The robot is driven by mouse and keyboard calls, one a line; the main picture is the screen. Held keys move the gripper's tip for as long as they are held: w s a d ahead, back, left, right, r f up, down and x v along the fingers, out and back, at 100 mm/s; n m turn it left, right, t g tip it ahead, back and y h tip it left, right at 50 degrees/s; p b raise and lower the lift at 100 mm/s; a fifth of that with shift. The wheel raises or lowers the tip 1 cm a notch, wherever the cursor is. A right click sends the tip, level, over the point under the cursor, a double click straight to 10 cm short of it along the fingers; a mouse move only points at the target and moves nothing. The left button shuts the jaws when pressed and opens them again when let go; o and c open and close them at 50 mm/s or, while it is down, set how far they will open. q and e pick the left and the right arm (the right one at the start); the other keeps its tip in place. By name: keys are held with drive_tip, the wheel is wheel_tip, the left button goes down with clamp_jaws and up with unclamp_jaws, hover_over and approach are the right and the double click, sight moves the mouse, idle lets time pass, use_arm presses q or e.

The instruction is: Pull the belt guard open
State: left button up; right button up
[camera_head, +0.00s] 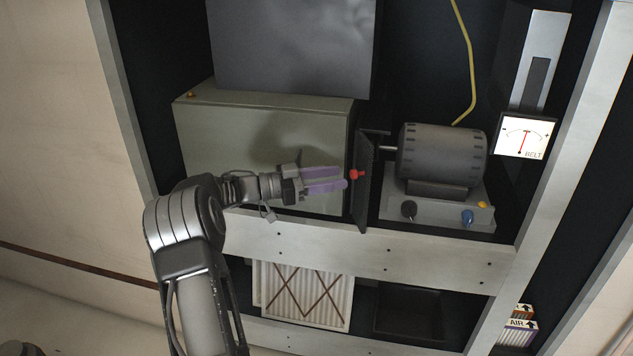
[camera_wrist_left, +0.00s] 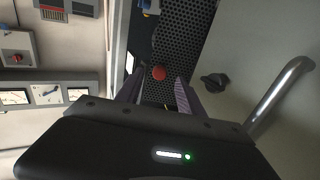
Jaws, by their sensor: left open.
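The belt guard (camera_head: 364,190) is a dark upright panel between the grey-green cabinet and the motor, seen nearly edge-on. In the left wrist view it is a black perforated sheet (camera_wrist_left: 182,38). Its red knob (camera_head: 356,174) sticks out toward my left gripper (camera_head: 340,180). My left gripper has purple fingers, is open and points at the knob from the left. In the left wrist view the red knob (camera_wrist_left: 158,73) sits just beyond and between the fingertips (camera_wrist_left: 158,88). I cannot tell whether they touch it. My right gripper is not in view.
The grey-green cabinet (camera_head: 260,125) stands behind my left arm; its black knob (camera_wrist_left: 215,82) and silver handle (camera_wrist_left: 285,90) are near the gripper. The motor (camera_head: 440,155) is right of the guard. A rack rail (camera_head: 390,255) runs below. A BELT gauge (camera_head: 524,136) hangs at right.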

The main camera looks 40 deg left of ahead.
use_arm(q)
drive_tip(key=v, duration=0.4)
drive_tip(key=shift+s+a, duration=0.1)
drive_tip(key=shift+s, duration=0.2)
drive_tip(key=shift+c, duration=0.3)
